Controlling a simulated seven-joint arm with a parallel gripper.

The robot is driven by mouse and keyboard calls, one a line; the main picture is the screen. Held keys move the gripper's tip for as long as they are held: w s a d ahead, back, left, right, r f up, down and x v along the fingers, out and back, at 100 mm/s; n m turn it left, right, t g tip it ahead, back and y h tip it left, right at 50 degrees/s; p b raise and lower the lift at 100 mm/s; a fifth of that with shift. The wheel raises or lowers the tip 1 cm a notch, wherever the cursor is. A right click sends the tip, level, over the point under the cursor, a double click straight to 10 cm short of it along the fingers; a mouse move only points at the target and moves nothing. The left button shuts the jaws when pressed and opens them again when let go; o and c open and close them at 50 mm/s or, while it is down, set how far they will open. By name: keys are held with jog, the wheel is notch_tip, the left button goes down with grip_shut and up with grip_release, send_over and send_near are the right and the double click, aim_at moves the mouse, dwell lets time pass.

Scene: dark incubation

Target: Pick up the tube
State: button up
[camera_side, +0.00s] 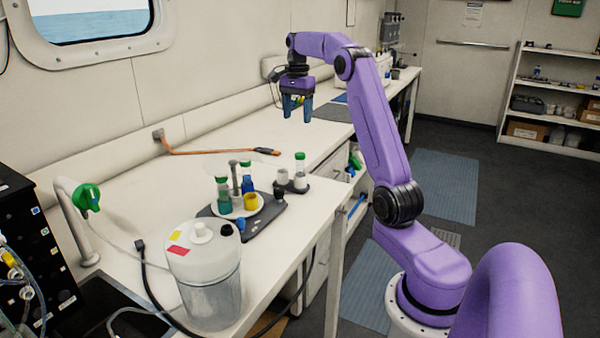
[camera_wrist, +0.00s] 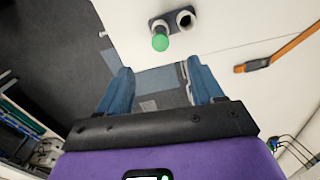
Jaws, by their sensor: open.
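A green-capped tube (camera_side: 300,172) with a clear-white body stands upright in a small dark rack (camera_side: 291,187) on the bench, near its front edge. In the wrist view its green cap (camera_wrist: 160,42) shows from above, ahead of the fingers, beside an open white-rimmed cup (camera_wrist: 185,19). My gripper (camera_side: 297,112) is open and empty, pointing down high above the bench, farther back than the tubes. Its blue fingers also show in the wrist view (camera_wrist: 159,78).
A yellow cup (camera_side: 251,202) sits in the round holder. A large translucent canister (camera_side: 207,285) stands in front. The bench's front edge drops to the floor at right.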

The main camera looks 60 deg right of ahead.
aim_at(301, 154)
jog(key=f, duration=0.5)
jog(key=d+f, duration=0.1)
jog(key=f, duration=1.1)
jog(key=shift+s+d+f, duration=0.15)
jog(key=shift+d+f, duration=0.05)
jog(key=shift+d, duration=0.05)
jog(key=shift+m, duration=0.3)
jog(key=c, duration=1.1)
